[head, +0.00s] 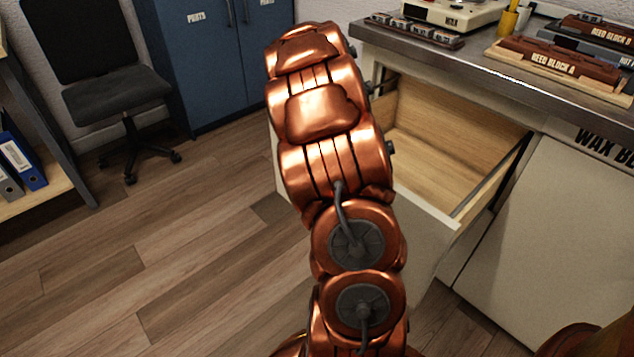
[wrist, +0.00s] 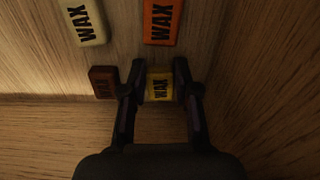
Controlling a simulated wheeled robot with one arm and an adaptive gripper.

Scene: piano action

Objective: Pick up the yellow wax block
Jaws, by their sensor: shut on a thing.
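The yellow wax block (wrist: 159,87), marked WAX in dark letters, is in the wrist view between the two dark fingers of my gripper (wrist: 159,90). The fingers are shut on it, one on each side. It is inside the open wooden drawer (head: 450,150), close to a drawer wall. Whether it still touches the drawer floor, I cannot tell. In the head view my copper arm hides the gripper and the block.
A brown wax block (wrist: 103,81) lies right beside the left finger. A cream wax block (wrist: 86,25) and an orange one (wrist: 161,21) lie farther up. Drawer walls are close around the gripper. The worktop (head: 480,65) overhangs the drawer's back.

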